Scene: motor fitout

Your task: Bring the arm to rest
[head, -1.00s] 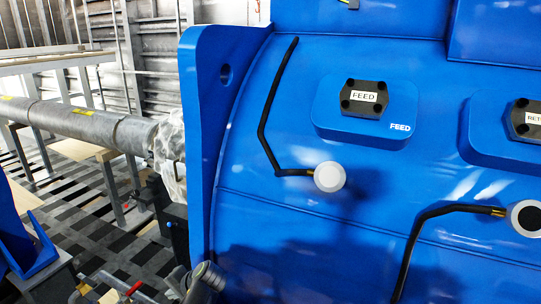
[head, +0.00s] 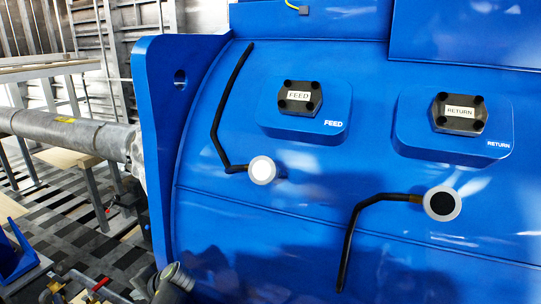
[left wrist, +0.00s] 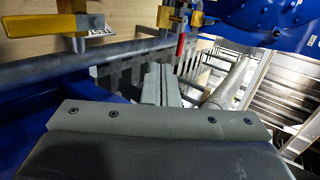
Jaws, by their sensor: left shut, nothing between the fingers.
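My left gripper (left wrist: 160,85) shows in the left wrist view, its two grey fingers closed together with nothing between them. A red handle (left wrist: 181,45) stands close to the fingertips in the picture; I see no contact. In the head view I cannot clearly make out the left gripper. My right gripper is in neither view.
A large blue housing (head: 285,225) fills most of the head view. It carries a FEED block (head: 299,97), a RETURN block (head: 459,112) and two black cables ending at a white round fitting (head: 262,170) and a black-centred one (head: 442,204). A grey pipe (head: 65,128) runs at left.

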